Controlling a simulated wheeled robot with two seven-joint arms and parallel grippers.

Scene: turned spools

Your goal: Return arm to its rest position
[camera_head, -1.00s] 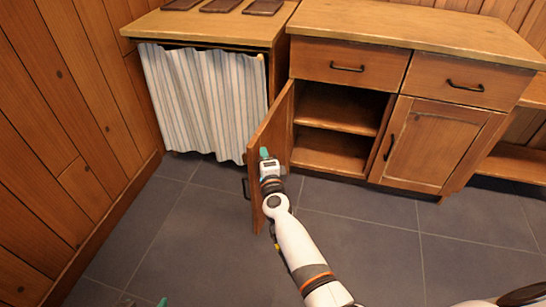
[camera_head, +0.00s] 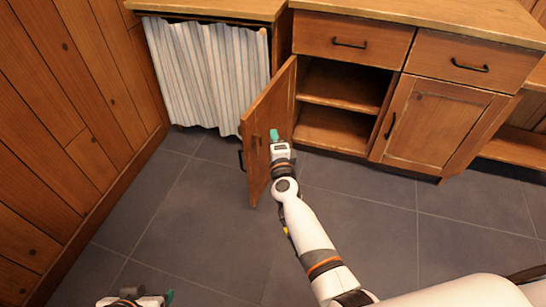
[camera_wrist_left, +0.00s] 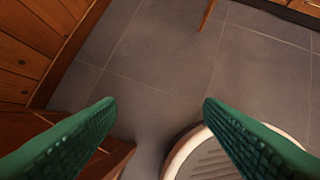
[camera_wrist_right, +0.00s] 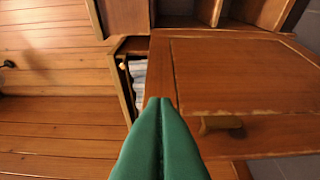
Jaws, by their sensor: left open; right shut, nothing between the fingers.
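My right gripper (camera_head: 275,136) is shut and empty, at the inner side of the open cabinet door (camera_head: 268,125). In the right wrist view its green fingers (camera_wrist_right: 160,104) are pressed together in front of the door panel (camera_wrist_right: 240,80). I cannot tell whether they touch the door. My left gripper (camera_head: 140,298) shows only partly at the bottom edge of the head view. In the left wrist view its green fingers (camera_wrist_left: 155,104) are wide apart above the grey floor, with nothing between them.
The cabinet (camera_head: 345,85) stands with its left compartment open and empty. A striped curtain (camera_head: 210,70) hangs to the left. A plank wall (camera_head: 60,110) bounds the left side. The grey tiled floor (camera_head: 190,230) is clear. A round white-rimmed thing (camera_wrist_left: 190,150) shows in the left wrist view.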

